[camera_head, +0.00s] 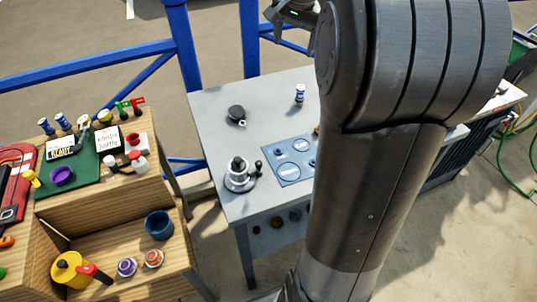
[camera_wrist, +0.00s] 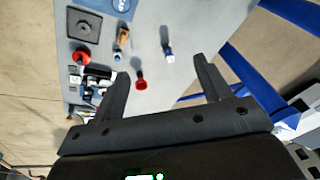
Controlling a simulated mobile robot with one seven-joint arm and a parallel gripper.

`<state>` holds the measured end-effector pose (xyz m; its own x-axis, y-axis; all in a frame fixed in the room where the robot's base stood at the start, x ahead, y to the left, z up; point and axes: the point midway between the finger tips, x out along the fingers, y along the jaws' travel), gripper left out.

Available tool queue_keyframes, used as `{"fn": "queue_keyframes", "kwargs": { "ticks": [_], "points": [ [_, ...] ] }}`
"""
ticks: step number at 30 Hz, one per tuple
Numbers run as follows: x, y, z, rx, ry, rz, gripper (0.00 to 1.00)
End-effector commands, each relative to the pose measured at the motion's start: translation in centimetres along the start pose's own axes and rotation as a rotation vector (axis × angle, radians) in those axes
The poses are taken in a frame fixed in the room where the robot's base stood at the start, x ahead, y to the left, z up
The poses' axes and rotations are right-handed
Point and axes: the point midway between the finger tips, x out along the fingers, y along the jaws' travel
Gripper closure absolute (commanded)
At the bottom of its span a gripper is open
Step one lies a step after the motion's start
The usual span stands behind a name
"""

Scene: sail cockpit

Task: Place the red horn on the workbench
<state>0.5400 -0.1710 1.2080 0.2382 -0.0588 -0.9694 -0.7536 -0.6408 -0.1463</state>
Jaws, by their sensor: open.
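In the wrist view, a small red flared piece with a narrow dark end (camera_wrist: 140,83) lies on the grey-topped table (camera_wrist: 207,20), between my fingers in the picture. It looks like the red horn, but it is small. A rounder red piece (camera_wrist: 82,56) lies further left on the same table. My gripper (camera_wrist: 160,68) is open and empty above the table, apart from both. It shows partly at the top of the head view (camera_head: 292,14). In the head view, my arm hides the right part of the grey table (camera_head: 210,108). I cannot tell which surface is the workbench.
A wooden bench (camera_head: 112,205) with pots, cups and cards stands at the left. A blue panel (camera_head: 290,160), a coffee pot (camera_head: 238,172) and a dark round item (camera_head: 236,114) sit on the grey table. Blue railings (camera_head: 85,66) run behind.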

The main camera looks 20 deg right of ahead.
Motion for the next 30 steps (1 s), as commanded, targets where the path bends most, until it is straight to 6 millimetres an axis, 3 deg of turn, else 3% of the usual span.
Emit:
{"fn": "queue_keyframes", "kwargs": {
  "ticks": [1, 9, 18, 24, 30],
  "points": [
    [-0.9, 0.0, 2.3, -0.053, 0.012, -0.014, 0.30],
    [-2.7, 1.6, 12.9, -0.337, 0.071, -0.075, 0.30],
    [-1.4, 5.6, 23.8, -0.650, 0.148, -0.132, 0.30],
    [0.5, 8.2, 28.5, -0.803, 0.192, -0.156, 0.30],
    [1.4, 9.2, 30.1, -0.861, 0.209, -0.164, 0.30]
  ]
}}
